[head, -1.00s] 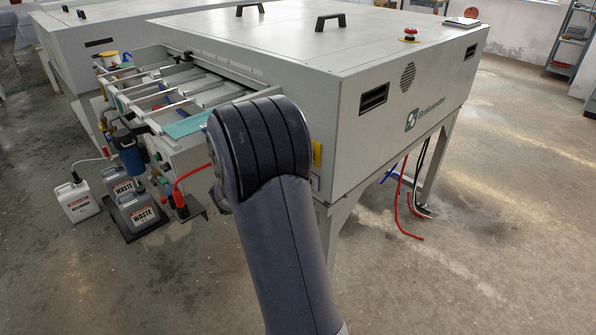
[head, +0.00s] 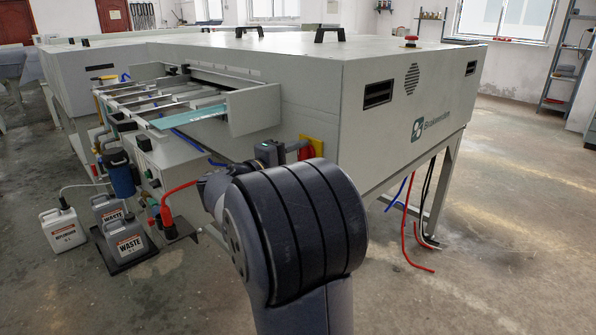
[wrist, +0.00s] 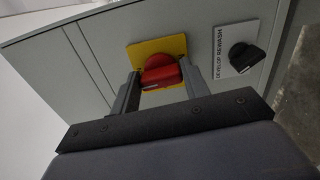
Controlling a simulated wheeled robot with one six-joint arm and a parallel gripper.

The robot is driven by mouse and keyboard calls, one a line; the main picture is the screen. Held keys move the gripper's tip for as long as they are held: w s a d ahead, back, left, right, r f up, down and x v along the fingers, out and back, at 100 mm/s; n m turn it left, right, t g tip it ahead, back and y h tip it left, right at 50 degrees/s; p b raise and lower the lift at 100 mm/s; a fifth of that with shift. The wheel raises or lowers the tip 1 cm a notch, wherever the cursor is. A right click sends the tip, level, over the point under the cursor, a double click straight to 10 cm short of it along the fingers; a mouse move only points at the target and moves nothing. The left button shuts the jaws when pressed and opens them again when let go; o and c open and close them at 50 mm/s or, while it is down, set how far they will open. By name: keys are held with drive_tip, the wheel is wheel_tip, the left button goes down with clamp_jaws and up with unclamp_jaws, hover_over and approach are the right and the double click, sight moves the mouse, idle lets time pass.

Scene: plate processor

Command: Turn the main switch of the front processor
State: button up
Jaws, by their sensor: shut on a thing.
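The front processor (head: 300,100) is a large pale grey cabinet on legs. Its main switch is a red rotary knob (wrist: 160,74) on a yellow plate (wrist: 142,50), set in a grey panel. In the head view the red knob (head: 306,152) and yellow plate (head: 318,143) show at the cabinet's near corner. My gripper (wrist: 160,72) has one finger on each side of the red knob and is shut on it. In the head view my gripper (head: 280,152) reaches the knob from the left, with my wrist and arm partly covering the area below.
A black knob (wrist: 243,57) labelled "DEVELOP REWASH" sits close right of the switch. The plate feed tray (head: 160,105) juts out left. Waste jugs (head: 127,240) and a red hose (head: 180,188) are below it. Cables (head: 415,220) hang under the cabinet. The floor at right is clear.

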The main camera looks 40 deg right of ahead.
drive_tip(key=shift+m+b, duration=0.5)
drive_tip(key=shift+m, duration=0.1)
drive_tip(key=o, duration=1)
drive_tip(key=a, duration=0.3)
drive_tip(key=a+p, duration=0.1)
drive_tip(key=a, duration=0.3)
drive_tip(key=s+a+p, duration=0.1)
drive_tip(key=a, duration=0.2)
drive_tip(key=shift+a, duration=0.4)
